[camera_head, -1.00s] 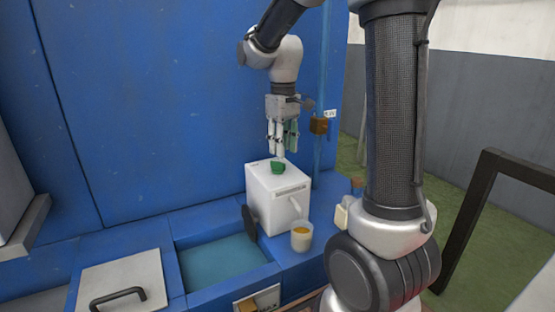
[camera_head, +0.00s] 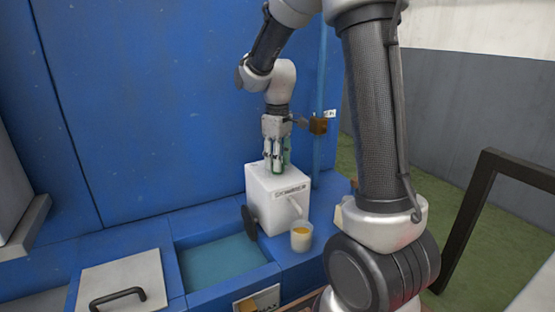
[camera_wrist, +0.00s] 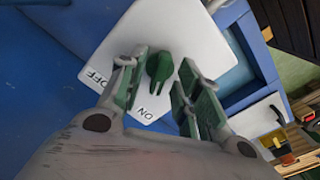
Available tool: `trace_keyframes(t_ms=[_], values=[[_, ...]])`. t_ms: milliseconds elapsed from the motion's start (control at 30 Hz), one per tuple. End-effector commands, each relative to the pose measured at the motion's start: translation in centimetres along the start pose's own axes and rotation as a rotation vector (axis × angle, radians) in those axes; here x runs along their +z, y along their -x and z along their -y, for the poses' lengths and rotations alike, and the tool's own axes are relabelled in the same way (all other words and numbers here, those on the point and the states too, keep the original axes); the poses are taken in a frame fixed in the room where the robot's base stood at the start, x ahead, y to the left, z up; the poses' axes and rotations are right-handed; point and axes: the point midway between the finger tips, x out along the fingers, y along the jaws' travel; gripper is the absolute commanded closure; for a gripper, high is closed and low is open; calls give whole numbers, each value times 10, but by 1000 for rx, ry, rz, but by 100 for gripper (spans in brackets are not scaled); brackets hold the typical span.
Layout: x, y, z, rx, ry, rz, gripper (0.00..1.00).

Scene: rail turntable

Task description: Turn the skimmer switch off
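The skimmer is a white box (camera_head: 271,204) on the blue bench, with a dark label and a spout on its front. The wrist view shows a green switch knob (camera_wrist: 159,66) on its white top (camera_wrist: 150,30). The top is marked OFF at left and ON at lower middle, and the knob's narrow end points toward ON. My gripper (camera_wrist: 160,84) is open, with green-padded fingers on either side of the knob and gaps visible. In the head view, my gripper (camera_head: 276,168) is low over the box top and hides the knob.
A black disc (camera_head: 250,220) is at the box's left side, next to a sunken teal basin (camera_head: 222,262). A blue post (camera_head: 319,110) with a brown block (camera_head: 318,125) stands close right of my gripper.

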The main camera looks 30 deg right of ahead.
Motion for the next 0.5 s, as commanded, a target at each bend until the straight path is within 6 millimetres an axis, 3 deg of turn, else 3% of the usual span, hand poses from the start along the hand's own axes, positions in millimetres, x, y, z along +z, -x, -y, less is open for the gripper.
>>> trace_keyframes(t_ms=[100, 267, 500], values=[[0, 0, 0, 0, 0, 0, 70], [0, 0, 0, 0, 0, 0, 99], [0, 1, 0, 0, -3, 0, 100]])
